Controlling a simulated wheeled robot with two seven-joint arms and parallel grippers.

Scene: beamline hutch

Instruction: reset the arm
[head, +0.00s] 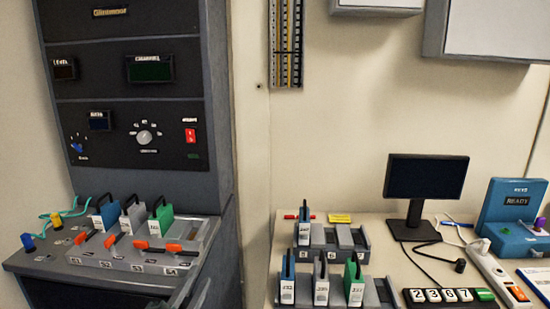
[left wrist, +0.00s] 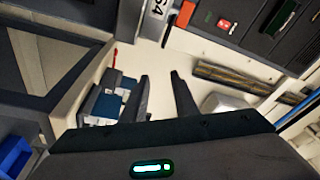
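My left gripper (head: 190,292) shows in part at the bottom of the head view, just in front of the right end of the slotted rack (head: 118,264). In the left wrist view its two dark fingers (left wrist: 159,78) stand apart with nothing between them. My right gripper is not in view. The rack holds a blue module (head: 105,218), a grey module (head: 132,217) and a green module (head: 160,221). Orange levers (head: 141,244) lie in front of them, and the rightmost slot has no upright module.
On the bench at right, a front tray (head: 377,294) and a rear tray (head: 318,238) hold upright modules. A monitor (head: 425,178), a teal device (head: 512,208), a power strip (head: 490,264) and a number block (head: 449,296) stand further right. An instrument cabinet (head: 135,95) rises behind the rack.

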